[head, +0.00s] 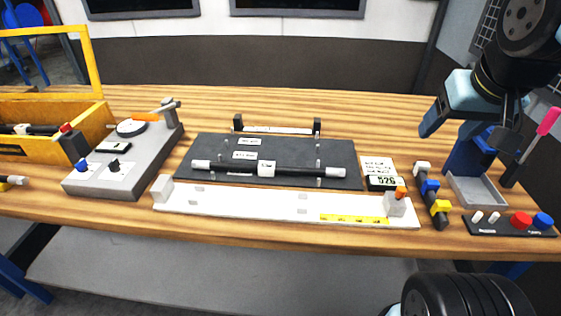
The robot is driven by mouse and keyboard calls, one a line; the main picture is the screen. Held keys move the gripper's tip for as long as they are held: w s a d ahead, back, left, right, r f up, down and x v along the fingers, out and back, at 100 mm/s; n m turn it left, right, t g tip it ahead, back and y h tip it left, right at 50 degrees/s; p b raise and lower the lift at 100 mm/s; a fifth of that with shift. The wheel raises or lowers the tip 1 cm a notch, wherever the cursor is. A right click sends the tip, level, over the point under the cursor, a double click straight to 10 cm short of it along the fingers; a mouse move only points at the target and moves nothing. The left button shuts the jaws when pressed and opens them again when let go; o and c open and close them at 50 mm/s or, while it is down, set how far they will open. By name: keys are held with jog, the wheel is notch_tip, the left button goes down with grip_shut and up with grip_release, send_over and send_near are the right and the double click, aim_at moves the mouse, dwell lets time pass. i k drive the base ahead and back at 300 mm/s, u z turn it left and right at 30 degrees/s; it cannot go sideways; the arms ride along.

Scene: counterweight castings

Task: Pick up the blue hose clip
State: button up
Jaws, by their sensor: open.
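A small blue hose clip (430,187) sits on a short dark rail on the right of the bench, between a white clip (422,168) and a yellow clip (440,207). My gripper (466,131) is open at the upper right, above the bench and up and to the right of the blue clip. It is apart from the clip, and nothing shows between its fingers. The blue clip is in plain view.
A blue holder with a grey tray (478,191) stands right of the clips, near a dark panel with red and blue knobs (512,224) and a pink-handled tool (547,121). A labelled counter (384,183) and white strip (270,203) lie left.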

aim_at(430, 184)
jog(key=k, duration=1.15)
jog(key=z, duration=0.7)
jog(key=i, duration=0.9)
jog(key=u, duration=0.15)
